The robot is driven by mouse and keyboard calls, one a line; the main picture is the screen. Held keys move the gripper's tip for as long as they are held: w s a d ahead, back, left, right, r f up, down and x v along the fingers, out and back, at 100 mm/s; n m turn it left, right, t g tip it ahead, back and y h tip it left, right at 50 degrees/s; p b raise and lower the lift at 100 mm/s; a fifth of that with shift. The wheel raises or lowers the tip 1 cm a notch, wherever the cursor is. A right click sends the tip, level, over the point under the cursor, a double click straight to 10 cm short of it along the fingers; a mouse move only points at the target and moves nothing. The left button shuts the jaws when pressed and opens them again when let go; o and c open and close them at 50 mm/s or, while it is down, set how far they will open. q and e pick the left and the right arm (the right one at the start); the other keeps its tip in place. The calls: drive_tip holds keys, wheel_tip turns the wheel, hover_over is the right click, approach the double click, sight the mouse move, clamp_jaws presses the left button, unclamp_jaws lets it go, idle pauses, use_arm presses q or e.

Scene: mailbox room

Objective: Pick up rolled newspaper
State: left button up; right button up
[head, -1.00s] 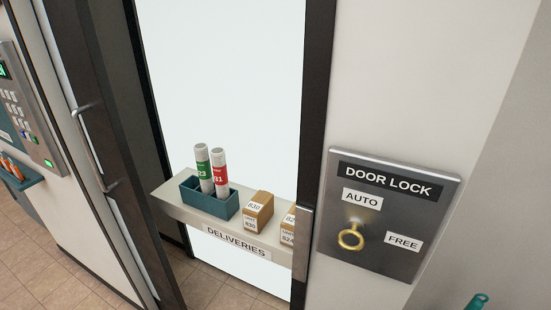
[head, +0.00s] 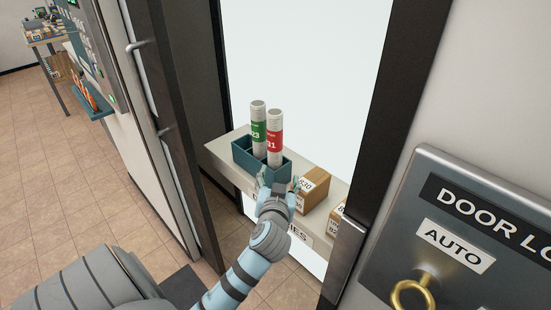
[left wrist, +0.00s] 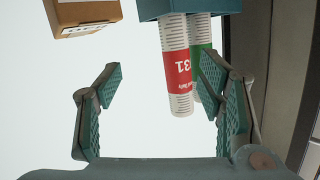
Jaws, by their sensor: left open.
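Two rolled newspapers stand upright in a teal box (head: 243,158) on the shelf, one with a red "31" band (head: 275,143) and one with a green "23" band (head: 258,130). My left gripper (head: 278,181) is open and empty in front of the box, near its right end. In the left wrist view, which looks upside down, the red-banded roll (left wrist: 177,68) lies ahead between the open fingers (left wrist: 160,72), nearer the right finger. The green-banded roll (left wrist: 204,38) is partly hidden behind it. My right gripper is out of view.
A cardboard parcel (head: 315,187) stands on the shelf just right of my left gripper; another parcel (head: 338,222) is farther right. The door frame (head: 400,110) and the door lock panel (head: 405,240) rise on the right. A dark door edge (head: 172,100) is on the left.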

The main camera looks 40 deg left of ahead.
sight(275, 126)
use_arm(q)
wheel_tip(275, 126, up, 10)
drive_tip(key=a+f+n+t+y, duration=0.1)
drive_tip(key=a+n+y, duration=0.2)
drive_tip(key=x, duration=0.8)
drive_tip(key=w+d+x, duration=0.1)
drive_tip(key=x, duration=0.4)
drive_tip(key=shift+f, duration=0.4)
clamp_jaws()
